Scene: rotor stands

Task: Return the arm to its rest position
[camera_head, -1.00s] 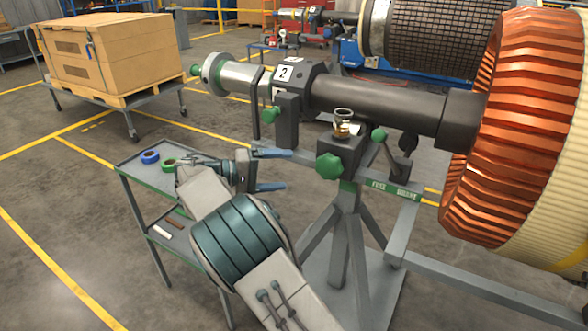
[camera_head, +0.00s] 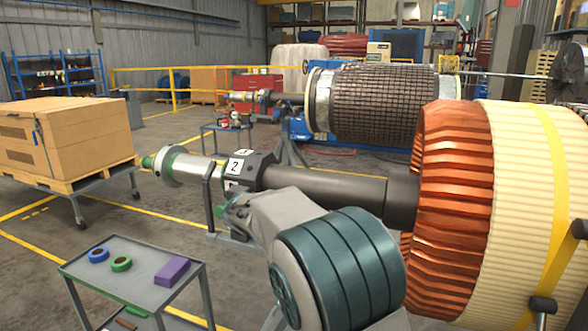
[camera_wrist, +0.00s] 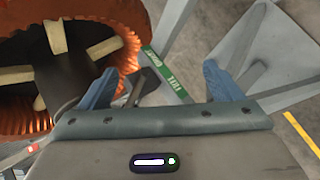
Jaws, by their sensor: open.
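My gripper (camera_wrist: 160,88) shows in the wrist view with its two blue fingers spread apart and nothing between them. The grey stand with a green label (camera_wrist: 165,78) lies beyond the fingers. In the head view my arm's pale and teal links cover most of my gripper, and it appears near the shaft of the rotor. The rotor has copper windings (camera_head: 455,190), a cream end and a dark shaft (camera_head: 320,188) with a white "2" plate (camera_head: 236,167). Most of its stand is hidden behind my arm.
A crate (camera_head: 65,140) stands on a trolley behind. Another rotor (camera_head: 375,102) is further back. Open floor lies between cart and crate.

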